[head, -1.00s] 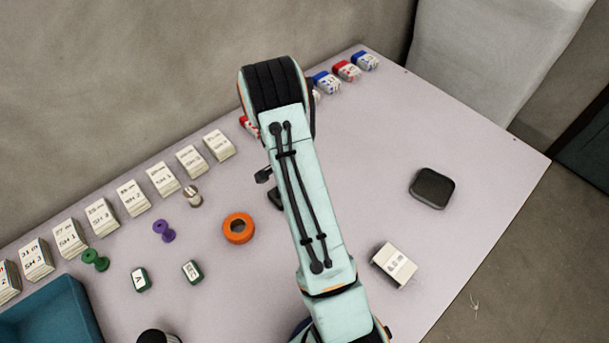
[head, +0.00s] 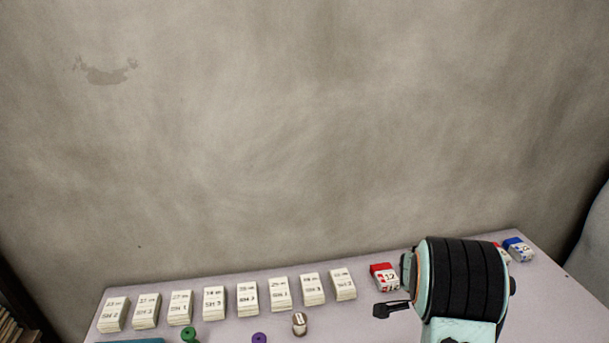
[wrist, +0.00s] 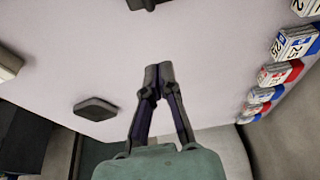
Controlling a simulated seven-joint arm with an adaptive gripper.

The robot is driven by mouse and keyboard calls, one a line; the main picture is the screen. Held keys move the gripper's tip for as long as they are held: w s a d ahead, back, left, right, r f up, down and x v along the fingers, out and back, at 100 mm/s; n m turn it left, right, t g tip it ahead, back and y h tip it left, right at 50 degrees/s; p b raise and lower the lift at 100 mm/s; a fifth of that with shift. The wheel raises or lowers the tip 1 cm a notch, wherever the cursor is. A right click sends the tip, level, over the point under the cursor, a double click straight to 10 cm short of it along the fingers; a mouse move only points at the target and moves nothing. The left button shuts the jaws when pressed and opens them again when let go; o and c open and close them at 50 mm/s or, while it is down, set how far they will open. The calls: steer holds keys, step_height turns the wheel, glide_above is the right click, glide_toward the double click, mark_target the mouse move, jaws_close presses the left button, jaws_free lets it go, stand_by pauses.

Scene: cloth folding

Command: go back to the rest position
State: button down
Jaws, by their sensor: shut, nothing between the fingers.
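My gripper (wrist: 158,76) shows in the wrist view with its two dark fingers together and nothing between them. It is above the pale table (wrist: 205,65). In the head view, only part of my arm shows at the lower right, and the fingertips cannot be made out there. No cloth is visible in either current view.
Green (head: 189,335) and purple (head: 259,338) spools stand in front. The wrist view shows a dark square dish (wrist: 95,108) and several blue-and-white (wrist: 293,44) and red-and-white (wrist: 280,73) boxes.

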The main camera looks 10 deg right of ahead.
steer(key=w+a+r+n+t, duration=0.1)
steer(key=w+a+r+t, duration=0.15)
steer(key=r, duration=0.35)
steer(key=w+a+r+t, duration=0.1)
steer(key=a+r, duration=0.2)
steer(key=r, duration=0.3)
steer(key=s+a+r+n+t+y, duration=0.1)
steer(key=s+a+r+n, duration=0.3)
steer(key=a, duration=0.4)
steer(key=s+a+n+g+y, duration=0.1)
steer(key=s+a+n, duration=0.2)
steer(key=s, duration=0.4)
steer(key=s+a+f+n+g+y, duration=0.1)
steer(key=s+a+n+g, duration=0.1)
steer(key=s+a+n, duration=0.2)
steer(key=s+a+f+n+g+y, duration=0.1)
steer(key=s+a+n, duration=0.3)
steer(key=s+n, duration=0.3)
steer(key=s, duration=0.2)
steer(key=shift+s+a+g+y, duration=0.25)
steer(key=shift+s+g+y, duration=0.05)
steer(key=shift+s+g, duration=0.1)
